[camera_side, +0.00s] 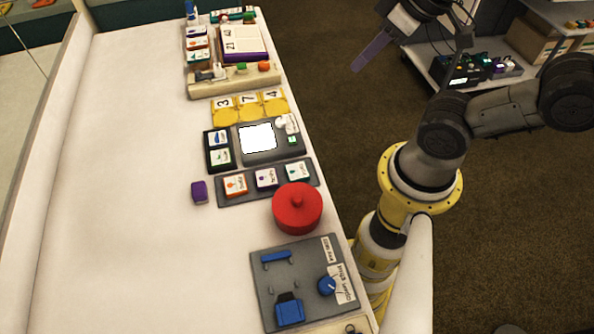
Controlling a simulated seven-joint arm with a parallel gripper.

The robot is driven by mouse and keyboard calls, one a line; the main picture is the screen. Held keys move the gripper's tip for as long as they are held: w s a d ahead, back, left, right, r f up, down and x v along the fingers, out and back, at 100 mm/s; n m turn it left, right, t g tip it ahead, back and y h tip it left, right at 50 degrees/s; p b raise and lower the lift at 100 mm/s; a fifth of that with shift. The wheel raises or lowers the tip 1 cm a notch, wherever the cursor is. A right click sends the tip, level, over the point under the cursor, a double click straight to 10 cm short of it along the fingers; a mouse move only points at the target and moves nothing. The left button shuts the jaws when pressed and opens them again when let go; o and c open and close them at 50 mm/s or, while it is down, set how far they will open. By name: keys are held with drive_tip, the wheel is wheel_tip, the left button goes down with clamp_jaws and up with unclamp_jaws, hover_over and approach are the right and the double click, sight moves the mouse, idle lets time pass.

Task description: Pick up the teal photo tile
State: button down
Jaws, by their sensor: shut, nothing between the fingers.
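Several small white tiles with coloured pictures lie on the white table. A tile with a teal-green mark (298,170) sits at the right end of a dark tray (251,194), beside an orange-marked tile (236,185) and a purple-marked tile (266,178). Other greenish tiles lie in a dark holder (221,157) and in a stack at the back (199,56). I cannot tell for sure which is the teal photo tile. My gripper (358,67) is shut and empty, high at the upper right, past the table edge and apart from all tiles.
A red round lidded pot (297,208) stands near the tray. A purple block (199,192) lies left of it. A grey panel with blue parts (304,282) is at the front, yellow number cards (250,106) behind. The table's left side is clear.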

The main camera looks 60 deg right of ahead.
idle(0.3)
drive_tip(key=shift+c, duration=2.4)
unclamp_jaws()
